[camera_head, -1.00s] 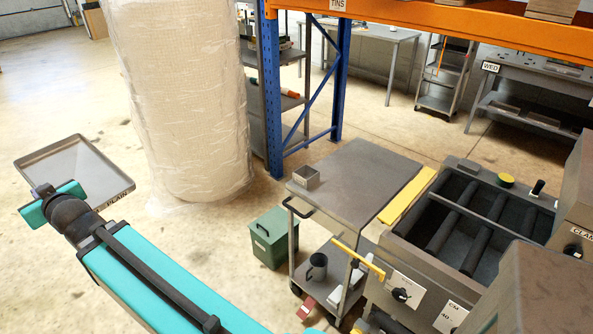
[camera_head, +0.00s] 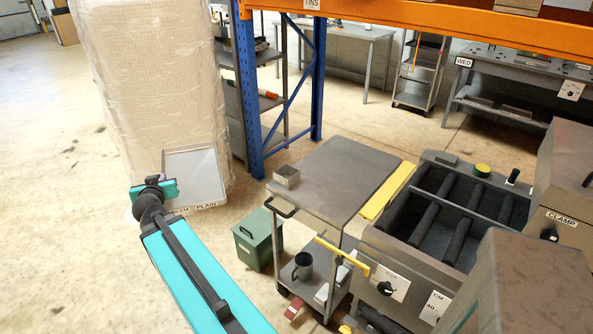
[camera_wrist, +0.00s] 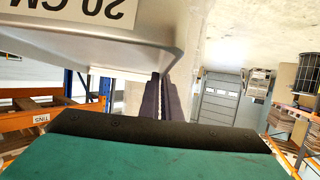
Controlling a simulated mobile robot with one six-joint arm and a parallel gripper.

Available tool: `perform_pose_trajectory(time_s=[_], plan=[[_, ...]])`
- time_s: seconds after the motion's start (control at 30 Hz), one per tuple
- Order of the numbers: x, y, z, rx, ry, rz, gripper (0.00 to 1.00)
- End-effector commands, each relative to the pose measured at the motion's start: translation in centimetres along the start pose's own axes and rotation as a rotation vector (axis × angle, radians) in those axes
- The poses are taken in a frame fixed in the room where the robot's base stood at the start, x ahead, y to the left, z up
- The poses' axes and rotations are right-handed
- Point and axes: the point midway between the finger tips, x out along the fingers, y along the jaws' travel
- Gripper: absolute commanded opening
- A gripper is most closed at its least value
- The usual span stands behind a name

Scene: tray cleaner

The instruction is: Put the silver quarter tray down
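The silver quarter tray (camera_head: 193,172) is a shallow metal tray with a label on its near edge; "PLAIN" can be read there. My gripper (camera_head: 160,188) is shut on its near left edge and holds it in the air, in front of the wrapped column. In the wrist view the tray (camera_wrist: 75,48) fills the upper left, with a "20 CM" label upside down. The dark fingertips (camera_wrist: 164,92) are close together at the tray's edge; the exact contact is partly hidden.
A grey cart (camera_head: 345,172) stands right of the tray, with a small metal tin (camera_head: 286,177) on its top's left corner; the rest is clear. A green box (camera_head: 254,240) is on the floor beside it. The roller machine (camera_head: 385,245) adjoins at right. A blue rack post (camera_head: 246,95) stands behind.

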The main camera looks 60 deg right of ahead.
Motion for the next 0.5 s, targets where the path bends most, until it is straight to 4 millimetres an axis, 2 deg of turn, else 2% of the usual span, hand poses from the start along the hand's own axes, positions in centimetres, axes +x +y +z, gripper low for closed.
perform_pose_trajectory(time_s=[0.03,0.2,0.5], plan=[[0.7,2.1,0.4,0.011,-0.007,0.044,0.0],[2.2,9.0,1.6,0.066,-0.03,0.191,0.0],[3.1,21.4,3.9,0.172,-0.072,0.455,0.0]])
